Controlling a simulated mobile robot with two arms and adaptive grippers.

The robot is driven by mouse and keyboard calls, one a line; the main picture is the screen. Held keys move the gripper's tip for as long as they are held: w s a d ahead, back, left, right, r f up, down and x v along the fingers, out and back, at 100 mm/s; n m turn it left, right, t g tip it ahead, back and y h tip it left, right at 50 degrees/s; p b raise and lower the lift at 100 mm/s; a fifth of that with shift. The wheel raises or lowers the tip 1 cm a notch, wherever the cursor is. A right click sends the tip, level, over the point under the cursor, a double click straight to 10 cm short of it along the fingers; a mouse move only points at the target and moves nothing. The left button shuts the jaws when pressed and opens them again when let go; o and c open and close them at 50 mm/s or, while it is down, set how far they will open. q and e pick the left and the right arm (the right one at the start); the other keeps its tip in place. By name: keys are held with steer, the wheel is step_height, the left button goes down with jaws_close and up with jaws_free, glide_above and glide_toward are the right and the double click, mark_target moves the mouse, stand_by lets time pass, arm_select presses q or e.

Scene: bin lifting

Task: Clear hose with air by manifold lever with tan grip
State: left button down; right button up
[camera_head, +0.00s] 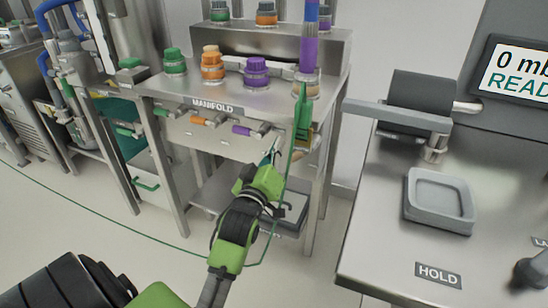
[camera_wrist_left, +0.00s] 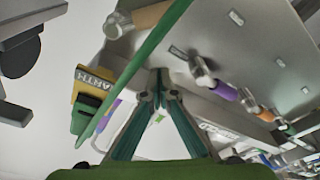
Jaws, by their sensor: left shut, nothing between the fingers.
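The steel manifold (camera_head: 215,131) carries a row of levers on its front. The lever with the tan grip (camera_head: 312,155) is at the right end, partly hidden behind the green hose (camera_head: 289,180). In the left wrist view the tan grip (camera_wrist_left: 150,16) is at the top, with the hose (camera_wrist_left: 140,62) crossing in front. My left gripper (camera_head: 274,150) is shut and empty, just left of and below the tan lever, apart from it as far as I can tell. Its fingertips (camera_wrist_left: 158,80) meet in the wrist view. My right gripper is not in view.
Purple (camera_head: 243,130), orange (camera_head: 203,121) and green (camera_head: 163,112) levers are to the left. A yellow tag marked EARTH (camera_wrist_left: 90,85) hangs beside the hose. A steel bench (camera_head: 400,240) with a grey tray (camera_head: 438,232) stands at right.

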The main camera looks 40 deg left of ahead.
mark_target(302, 153)
arm_select(q)
steer(key=shift+w+d+f+b, duration=0.3)
steer(key=shift+w+f+b, duration=0.15)
steer(key=shift+w+f, duration=0.4)
steer(key=shift+w+d+f+b, duration=0.35)
steer(key=shift+w+f, duration=0.25)
steer(key=shift+w, duration=0.3)
steer(key=shift+a, duration=0.1)
